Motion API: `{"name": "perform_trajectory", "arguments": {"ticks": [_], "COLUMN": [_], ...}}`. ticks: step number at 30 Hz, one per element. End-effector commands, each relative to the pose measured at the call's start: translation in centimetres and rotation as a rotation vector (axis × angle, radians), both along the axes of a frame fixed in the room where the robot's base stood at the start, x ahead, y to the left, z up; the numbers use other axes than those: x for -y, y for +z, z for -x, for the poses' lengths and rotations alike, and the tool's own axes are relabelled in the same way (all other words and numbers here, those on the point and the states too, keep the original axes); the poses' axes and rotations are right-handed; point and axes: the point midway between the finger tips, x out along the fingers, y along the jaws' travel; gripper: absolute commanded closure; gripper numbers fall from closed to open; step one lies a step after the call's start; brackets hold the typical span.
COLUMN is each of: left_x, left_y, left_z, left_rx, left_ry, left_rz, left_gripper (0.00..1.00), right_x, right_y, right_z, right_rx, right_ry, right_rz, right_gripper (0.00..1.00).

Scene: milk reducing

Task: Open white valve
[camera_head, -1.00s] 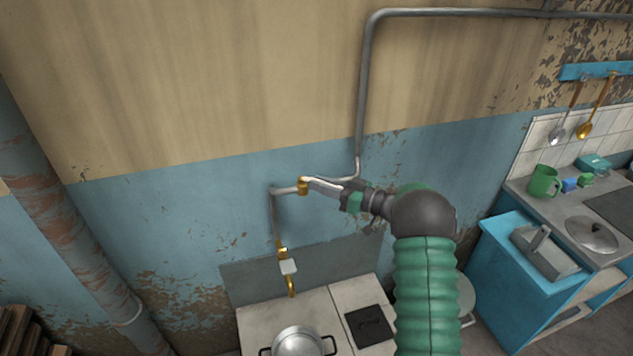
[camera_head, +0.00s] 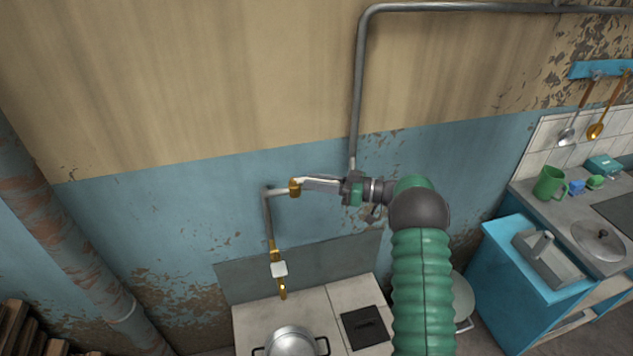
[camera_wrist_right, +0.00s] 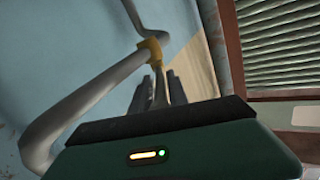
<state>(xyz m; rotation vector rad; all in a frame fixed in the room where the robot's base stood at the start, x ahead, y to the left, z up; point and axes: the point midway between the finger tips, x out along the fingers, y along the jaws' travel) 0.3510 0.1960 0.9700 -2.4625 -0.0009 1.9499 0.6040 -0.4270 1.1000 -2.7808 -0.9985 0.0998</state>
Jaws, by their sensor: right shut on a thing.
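A brass valve fitting (camera_head: 295,187) sits on the grey pipe against the blue wall, above the stove. It also shows in the wrist view (camera_wrist_right: 150,49). A slim pale lever (camera_wrist_right: 159,86) runs from it between the fingers of my right gripper (camera_head: 324,184). The gripper is shut on this lever, reaching in from the right, with its fingers roughly along the pipe. The fingers partly hide the lever and the pipe behind. Lower on the pipe is a second brass fitting with a small white block (camera_head: 279,268). My left gripper is out of view.
A stove (camera_head: 340,295) with a metal pot (camera_head: 292,342) stands below. A thick rusty pipe (camera_head: 75,250) is at the left. A blue cabinet (camera_head: 505,265) and a counter with a green mug (camera_head: 549,183) are at the right.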

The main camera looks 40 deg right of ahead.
Motion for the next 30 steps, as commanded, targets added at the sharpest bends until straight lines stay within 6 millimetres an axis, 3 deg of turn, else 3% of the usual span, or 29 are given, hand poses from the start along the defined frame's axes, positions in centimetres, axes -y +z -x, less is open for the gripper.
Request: {"name": "perform_trajectory", "arguments": {"ticks": [1, 4, 16, 20, 30], "left_x": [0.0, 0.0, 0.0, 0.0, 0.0], "left_y": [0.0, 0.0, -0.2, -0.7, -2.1], "left_z": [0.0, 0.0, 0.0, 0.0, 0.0], "left_rx": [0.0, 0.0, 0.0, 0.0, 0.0], "left_ry": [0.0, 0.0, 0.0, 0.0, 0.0], "left_rz": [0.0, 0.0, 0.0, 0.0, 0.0], "left_gripper": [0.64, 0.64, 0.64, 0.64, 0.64], "right_x": [0.0, 0.0, 0.6, 2.4, 8.7], "right_y": [-0.1, -0.1, 0.0, -0.2, -0.5], "right_z": [0.0, 0.0, 0.6, 2.7, 10.1], "right_rx": [-0.001, -0.001, 0.001, 0.002, -0.001], "right_ry": [0.0, 0.0, -0.002, -0.004, -0.004], "right_rz": [-0.001, -0.001, 0.0, 0.0, 0.0], "right_gripper": [0.79, 0.66, 0.65, 0.65, 0.65]}}
